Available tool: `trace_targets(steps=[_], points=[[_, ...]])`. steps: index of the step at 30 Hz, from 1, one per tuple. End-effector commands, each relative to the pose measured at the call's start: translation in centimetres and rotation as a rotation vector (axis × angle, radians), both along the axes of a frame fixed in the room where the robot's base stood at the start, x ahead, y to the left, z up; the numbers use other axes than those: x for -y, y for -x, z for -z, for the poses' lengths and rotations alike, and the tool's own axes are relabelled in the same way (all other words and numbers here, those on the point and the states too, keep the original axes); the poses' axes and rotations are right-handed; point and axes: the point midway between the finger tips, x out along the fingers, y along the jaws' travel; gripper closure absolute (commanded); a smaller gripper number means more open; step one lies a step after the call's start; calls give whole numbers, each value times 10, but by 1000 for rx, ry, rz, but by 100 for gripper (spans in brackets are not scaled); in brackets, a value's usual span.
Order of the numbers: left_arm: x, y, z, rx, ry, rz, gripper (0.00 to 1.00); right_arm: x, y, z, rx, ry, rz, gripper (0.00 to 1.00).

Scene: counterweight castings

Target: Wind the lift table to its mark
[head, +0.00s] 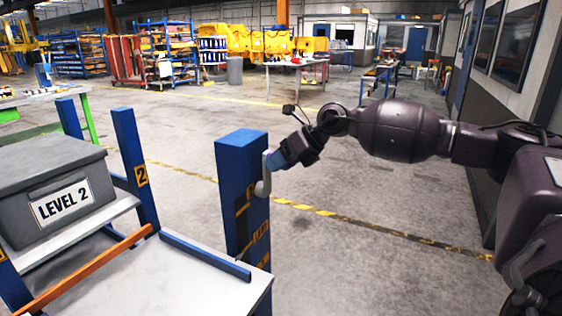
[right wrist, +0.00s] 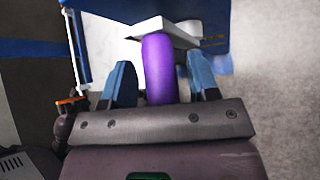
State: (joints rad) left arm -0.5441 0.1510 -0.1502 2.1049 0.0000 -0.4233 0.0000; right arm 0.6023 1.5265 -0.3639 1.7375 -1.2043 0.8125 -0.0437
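The table's pale platform (head: 165,285) is at the lower left, with an orange bar and a blue rail along its edges. Beside it stands a blue post (head: 238,190). A yellow plate marked 2 (head: 141,176) is on another blue post behind. A light crank arm (head: 263,186) is on the side of the near post. My right gripper (head: 275,160) is at this crank. In the right wrist view, the crank's purple handle (right wrist: 158,68) stands between the two blue fingers (right wrist: 160,84), with gaps on both sides, so the gripper is open around it. My left gripper is out of view.
A grey box (head: 50,185) labelled LEVEL 2 stands on a shelf beyond the platform. A yellow-and-black floor stripe (head: 350,222) runs behind the post. The floor to the right of the post is clear. Racks, benches and yellow machines are far back.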

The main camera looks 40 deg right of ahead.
Motion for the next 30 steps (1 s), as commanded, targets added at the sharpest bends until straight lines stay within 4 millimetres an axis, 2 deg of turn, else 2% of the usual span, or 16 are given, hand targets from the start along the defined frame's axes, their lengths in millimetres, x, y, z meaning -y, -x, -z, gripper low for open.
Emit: trace_targets(steps=[8, 16, 21, 30], points=[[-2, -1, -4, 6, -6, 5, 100, 5, 3, -8, 7, 2, 4, 45], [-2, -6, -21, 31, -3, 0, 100, 25, 26, -38, 9, 3, 5, 45], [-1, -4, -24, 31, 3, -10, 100, 39, 42, -57, 8, 3, 4, 45], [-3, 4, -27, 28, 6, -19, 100, 52, 58, -72, 4, 2, 1, 45]])
